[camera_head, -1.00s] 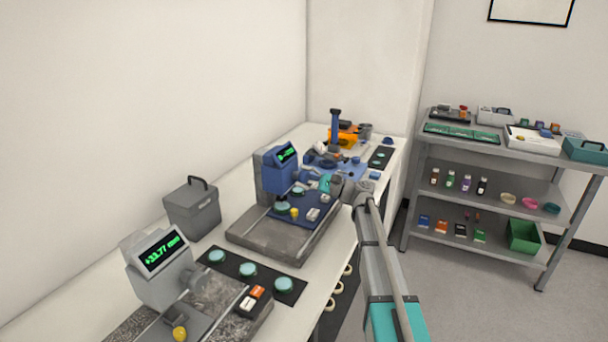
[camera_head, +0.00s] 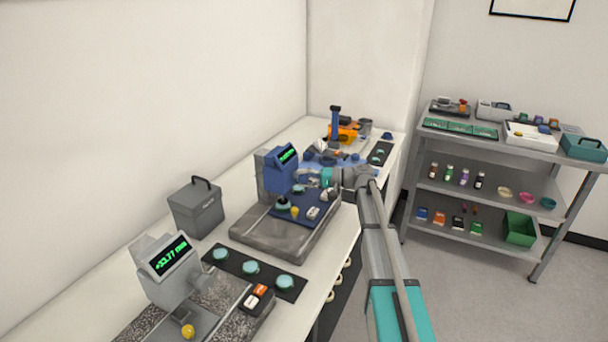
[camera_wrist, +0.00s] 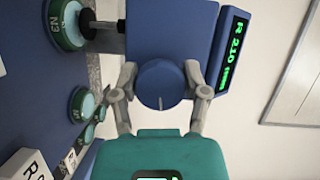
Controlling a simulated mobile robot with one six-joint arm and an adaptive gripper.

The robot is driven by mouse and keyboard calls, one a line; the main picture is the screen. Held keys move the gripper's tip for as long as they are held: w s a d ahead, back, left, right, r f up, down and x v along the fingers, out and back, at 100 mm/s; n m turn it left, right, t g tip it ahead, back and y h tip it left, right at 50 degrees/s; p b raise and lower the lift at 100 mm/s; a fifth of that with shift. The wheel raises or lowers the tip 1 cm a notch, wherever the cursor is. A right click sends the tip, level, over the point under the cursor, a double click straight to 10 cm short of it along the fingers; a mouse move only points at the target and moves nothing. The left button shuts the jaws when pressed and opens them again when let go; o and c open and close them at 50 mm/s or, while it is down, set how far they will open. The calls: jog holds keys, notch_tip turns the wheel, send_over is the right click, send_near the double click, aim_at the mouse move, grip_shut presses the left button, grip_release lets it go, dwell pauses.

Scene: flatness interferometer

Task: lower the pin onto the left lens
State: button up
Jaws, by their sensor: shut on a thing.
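The blue gauge (camera_head: 278,170) stands on a grey base, with a lit green display (camera_wrist: 235,50) on its head. My gripper (camera_wrist: 162,85) is shut on the round blue knob (camera_wrist: 160,80) on the gauge's side, one finger at each edge. In the head view my gripper (camera_head: 312,177) reaches the gauge from the right. The black pin (camera_wrist: 106,28) points from the gauge head at a green-rimmed lens (camera_wrist: 66,25). This lens, the left one on the blue stage (camera_head: 283,203), lies under the pin. Pin tip and lens are very close; I cannot tell whether they touch.
More green-rimmed lenses (camera_wrist: 82,104) show beside the first in the wrist view. A yellow knob (camera_head: 295,211) and white switches (camera_head: 313,212) sit at the stage front. A grey gauge (camera_head: 165,265) and a black mat with lenses (camera_head: 265,278) stand nearer. A grey box (camera_head: 196,207) stands behind.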

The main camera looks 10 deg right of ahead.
jog(key=shift+n, duration=0.5)
jog(key=shift+h, duration=0.3)
jog(key=o, duration=1.1)
jog(key=shift+o, duration=0.2)
jog(key=shift+f+m, duration=0.1)
jog(key=shift+m, duration=0.2)
